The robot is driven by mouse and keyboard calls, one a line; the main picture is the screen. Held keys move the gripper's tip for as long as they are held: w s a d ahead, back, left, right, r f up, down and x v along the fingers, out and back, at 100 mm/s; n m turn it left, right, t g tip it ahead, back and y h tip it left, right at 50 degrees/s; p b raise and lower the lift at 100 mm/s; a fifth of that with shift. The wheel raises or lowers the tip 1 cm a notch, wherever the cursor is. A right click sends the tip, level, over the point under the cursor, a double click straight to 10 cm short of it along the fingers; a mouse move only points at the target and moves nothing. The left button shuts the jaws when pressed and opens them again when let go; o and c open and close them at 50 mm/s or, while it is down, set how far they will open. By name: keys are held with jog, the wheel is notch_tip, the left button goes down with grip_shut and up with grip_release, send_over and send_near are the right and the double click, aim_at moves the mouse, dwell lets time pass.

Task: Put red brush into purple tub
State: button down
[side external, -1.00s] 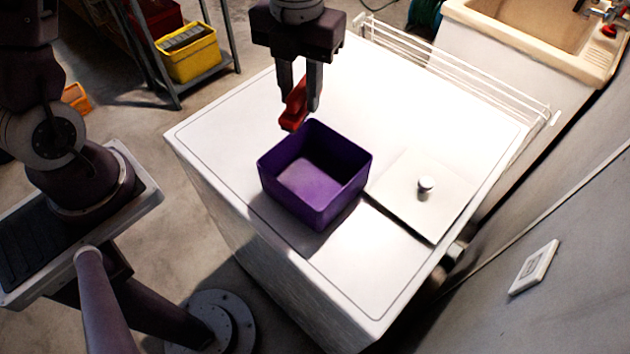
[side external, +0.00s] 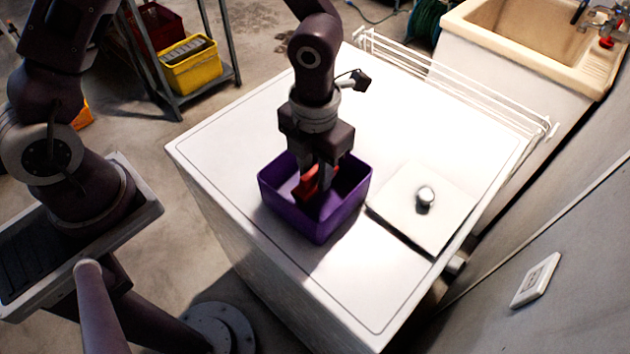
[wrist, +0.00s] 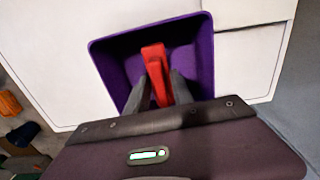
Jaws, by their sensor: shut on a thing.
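The purple tub (side external: 330,222) stands open on the white machine top, and it also shows in the wrist view (wrist: 205,65). My gripper (side external: 318,182) points down into the tub, with its fingers between the walls. It is shut on the red brush (side external: 312,180). In the wrist view the red brush (wrist: 156,65) sits between the fingers (wrist: 162,92), over the tub's inside. The lower part of the brush is hidden by the tub wall in the side view. I cannot tell whether the brush touches the tub floor.
A white square panel with a round knob (side external: 425,196) lies right of the tub. A white wire rack (side external: 455,82) runs along the far edge, near a beige sink (side external: 530,35). The machine top (side external: 240,130) is clear left of the tub.

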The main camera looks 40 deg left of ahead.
aim_at(315, 183)
jog(key=shift+f, duration=1.55)
jog(key=shift+f, duration=0.2)
jog(key=c, duration=1.1)
grip_release()
jog(key=shift+r, duration=0.1)
